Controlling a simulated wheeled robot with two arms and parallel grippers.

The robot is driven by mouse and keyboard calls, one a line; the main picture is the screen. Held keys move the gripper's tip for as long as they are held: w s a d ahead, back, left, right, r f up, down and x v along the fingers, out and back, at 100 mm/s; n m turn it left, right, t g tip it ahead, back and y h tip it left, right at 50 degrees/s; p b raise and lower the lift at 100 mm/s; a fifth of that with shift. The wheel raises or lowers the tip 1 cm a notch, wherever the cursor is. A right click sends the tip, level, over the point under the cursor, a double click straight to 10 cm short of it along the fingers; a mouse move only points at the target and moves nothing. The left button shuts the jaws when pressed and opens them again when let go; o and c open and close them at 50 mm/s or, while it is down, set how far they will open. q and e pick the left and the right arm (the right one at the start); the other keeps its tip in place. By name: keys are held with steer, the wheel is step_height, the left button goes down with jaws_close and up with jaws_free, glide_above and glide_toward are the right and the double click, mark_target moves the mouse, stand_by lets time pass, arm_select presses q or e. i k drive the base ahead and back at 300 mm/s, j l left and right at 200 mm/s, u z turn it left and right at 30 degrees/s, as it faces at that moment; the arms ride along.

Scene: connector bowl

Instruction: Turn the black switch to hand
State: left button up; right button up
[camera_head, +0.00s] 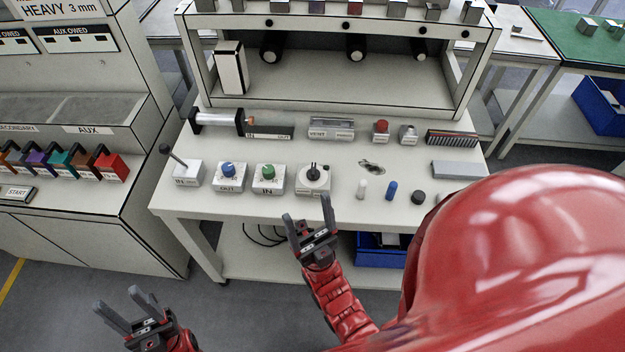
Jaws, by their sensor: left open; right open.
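The black switch (314,172) is a small black knob on a round white dial atop a white box, on the front part of the white table. Its markings are too small to read. My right gripper (308,212) is open and empty, just in front of this box at the table's front edge, its fingers pointing toward the table. My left gripper (127,304) is open and empty, low at the left over the floor, away from the table.
Left of the switch stand a green-button box (268,178), a blue-button box (229,176) and a lever box (187,173). Right of it are a white peg (362,189), a blue peg (391,190) and a black knob (418,197). A shelf frame (470,75) stands behind.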

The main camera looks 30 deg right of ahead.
mark_target(312, 174)
steer(key=j+z, duration=0.15)
steer(key=z, duration=0.25)
steer(key=j+z, duration=0.15)
steer(key=z, duration=0.2)
steer(key=j+z, duration=0.15)
steer(key=z, duration=0.25)
